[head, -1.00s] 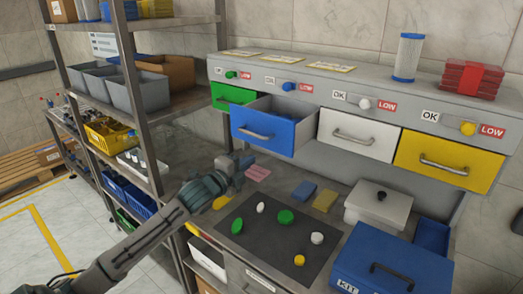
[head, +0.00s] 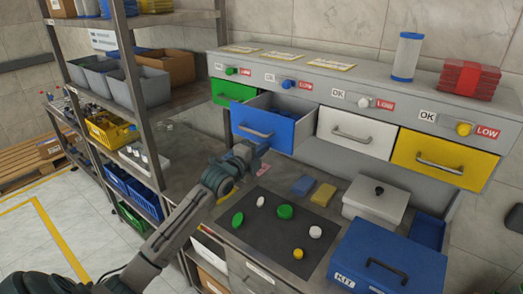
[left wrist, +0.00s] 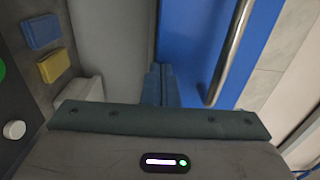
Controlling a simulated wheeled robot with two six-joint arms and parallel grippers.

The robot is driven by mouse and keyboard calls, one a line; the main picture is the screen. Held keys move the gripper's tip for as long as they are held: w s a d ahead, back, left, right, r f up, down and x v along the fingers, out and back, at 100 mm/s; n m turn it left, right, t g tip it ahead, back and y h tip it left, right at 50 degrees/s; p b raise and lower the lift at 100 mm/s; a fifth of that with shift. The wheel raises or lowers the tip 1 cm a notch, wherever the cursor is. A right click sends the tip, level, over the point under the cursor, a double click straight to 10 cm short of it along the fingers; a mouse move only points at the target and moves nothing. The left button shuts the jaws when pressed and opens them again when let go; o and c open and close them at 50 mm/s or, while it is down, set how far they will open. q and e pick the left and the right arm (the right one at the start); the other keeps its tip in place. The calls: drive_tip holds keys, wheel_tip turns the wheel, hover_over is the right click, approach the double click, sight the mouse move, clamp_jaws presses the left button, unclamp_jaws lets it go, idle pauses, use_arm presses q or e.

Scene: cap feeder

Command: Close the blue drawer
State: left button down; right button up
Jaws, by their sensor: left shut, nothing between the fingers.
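The blue drawer (head: 280,132) stands pulled out of the cabinet, its grey inside showing from above. Its silver handle (head: 257,134) runs across the front. My left gripper (head: 259,150) is shut and empty, in front of the lower part of the blue drawer front. In the left wrist view its closed fingers (left wrist: 160,86) lie over the blue drawer front (left wrist: 190,45), beside the handle (left wrist: 230,52). I cannot tell whether the fingertips touch the front. My right gripper is not in view.
The green drawer (head: 226,93), white drawer (head: 352,135) and yellow drawer (head: 443,163) sit flush in the cabinet. Below are a dark mat (head: 262,236) with several caps, a white lidded box (head: 372,213) and a blue kit case (head: 385,262). A shelf rack (head: 135,70) stands left.

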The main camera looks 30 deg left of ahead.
sight(272, 144)
use_arm(q)
drive_tip(key=w+b, duration=0.1)
drive_tip(key=b, duration=0.1)
drive_tip(key=w+b, duration=0.1)
drive_tip(key=w, duration=0.1)
drive_tip(key=w+b, duration=0.2)
drive_tip(key=shift+w+d+f+b, duration=0.15)
drive_tip(key=shift+d+f+b, duration=0.05)
drive_tip(key=shift+f+b, duration=0.15)
drive_tip(key=w+b, duration=0.2)
drive_tip(key=w, duration=0.1)
drive_tip(key=w+b, duration=0.2)
drive_tip(key=w, duration=0.1)
drive_tip(key=w+b, duration=0.2)
drive_tip(key=w, duration=0.1)
drive_tip(key=shift+d+r, duration=0.15)
drive_tip(key=shift+d, duration=0.25)
drive_tip(key=shift+w, duration=0.4)
drive_tip(key=shift+w+r, duration=0.1)
drive_tip(key=shift+r, duration=0.4)
drive_tip(key=shift+r, duration=0.15)
